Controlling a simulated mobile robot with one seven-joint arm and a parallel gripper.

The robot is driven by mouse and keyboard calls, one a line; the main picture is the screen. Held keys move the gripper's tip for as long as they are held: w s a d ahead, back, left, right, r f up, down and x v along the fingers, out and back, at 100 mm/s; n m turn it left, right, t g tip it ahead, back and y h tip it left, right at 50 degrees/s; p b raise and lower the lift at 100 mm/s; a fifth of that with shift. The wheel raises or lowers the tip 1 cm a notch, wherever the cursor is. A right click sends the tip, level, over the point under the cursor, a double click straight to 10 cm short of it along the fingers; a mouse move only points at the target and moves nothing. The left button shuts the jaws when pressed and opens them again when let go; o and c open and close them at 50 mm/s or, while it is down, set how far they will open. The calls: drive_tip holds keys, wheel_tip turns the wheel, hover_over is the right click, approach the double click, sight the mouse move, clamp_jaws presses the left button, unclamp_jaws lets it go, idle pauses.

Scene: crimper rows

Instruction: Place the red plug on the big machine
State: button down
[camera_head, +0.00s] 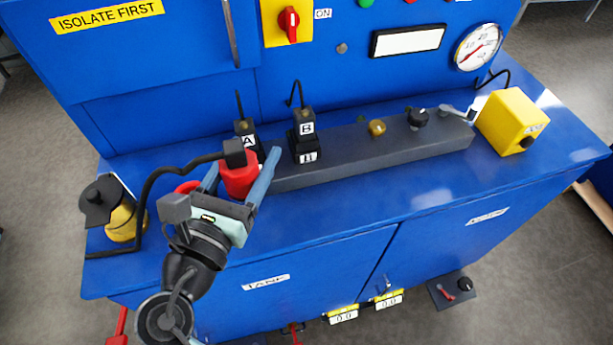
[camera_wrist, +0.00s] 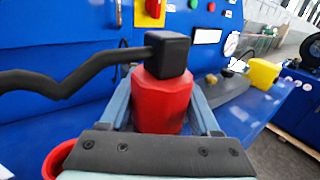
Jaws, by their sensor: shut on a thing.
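The red plug (camera_head: 238,179) has a black cap and a black cable leading off to the left. My gripper (camera_head: 240,172) is shut on the plug, one finger on each side, above the left part of the blue machine's ledge (camera_head: 330,215). The plug fills the middle of the wrist view (camera_wrist: 162,100), upright between the fingers. The big blue machine (camera_head: 170,110) stands behind, with a dark grey block (camera_head: 360,155) along its ledge. I cannot tell whether the plug touches anything below it.
A red round thing (camera_head: 188,187) shows left of my gripper. A yellow-black part (camera_head: 118,215) is at the left end, a yellow box (camera_head: 512,121) at the right. The front ledge is clear.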

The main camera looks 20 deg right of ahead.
drive_tip(key=shift+a+f+b, duration=0.1)
drive_tip(key=shift+f+b, duration=0.45)
drive_tip(key=shift+f, duration=4.4)
drive_tip(key=shift+f, duration=0.1)
drive_tip(key=shift+c, duration=0.6)
unclamp_jaws()
drive_tip(key=shift+f, duration=0.1)
drive_tip(key=shift+r, duration=0.25)
drive_tip(key=b+v, duration=0.2)
drive_tip(key=v, duration=1)
drive_tip(key=shift+f, duration=0.1)
